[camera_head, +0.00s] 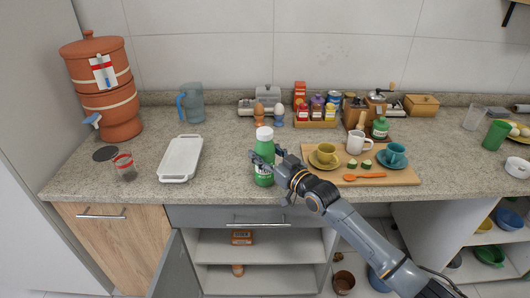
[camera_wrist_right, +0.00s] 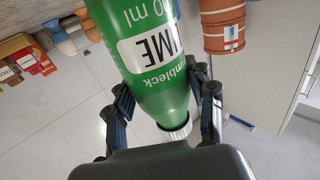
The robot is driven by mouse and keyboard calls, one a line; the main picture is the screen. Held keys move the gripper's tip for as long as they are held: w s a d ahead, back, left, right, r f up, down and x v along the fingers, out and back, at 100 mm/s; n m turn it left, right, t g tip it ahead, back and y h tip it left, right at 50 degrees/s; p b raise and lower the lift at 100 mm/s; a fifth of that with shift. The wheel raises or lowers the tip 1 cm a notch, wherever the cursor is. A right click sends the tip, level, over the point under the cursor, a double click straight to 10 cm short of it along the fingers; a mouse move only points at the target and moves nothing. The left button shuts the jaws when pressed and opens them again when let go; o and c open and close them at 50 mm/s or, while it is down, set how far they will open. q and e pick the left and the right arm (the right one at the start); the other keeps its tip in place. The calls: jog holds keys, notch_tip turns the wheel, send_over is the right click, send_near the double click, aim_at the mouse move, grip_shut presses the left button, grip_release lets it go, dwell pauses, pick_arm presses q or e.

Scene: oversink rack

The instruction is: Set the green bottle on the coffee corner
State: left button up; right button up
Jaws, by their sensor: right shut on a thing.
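The green bottle (camera_head: 264,162) has a white cap and stands upright over the front of the counter, left of the wooden board. My right gripper (camera_head: 273,161) is shut around its body from the right. The right wrist view shows the bottle (camera_wrist_right: 150,65) large, with its "LIME" label upside down and its cap end between the fingers. I cannot tell whether its base touches the counter. My left gripper is not in view.
A white tray (camera_head: 181,158) lies left, beside a clay water dispenser (camera_head: 105,90). Counter between tray and bottle is clear.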

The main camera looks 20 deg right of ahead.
jog(key=o, duration=1.6)
jog(key=shift+f, duration=0.1)
jog(key=shift+s, duration=0.15)
jog(key=v, duration=1.1)
jog(key=shift+s+d+b, duration=0.25)
jog(key=shift+s+b, duration=0.1)
jog(key=shift+b, duration=0.1)
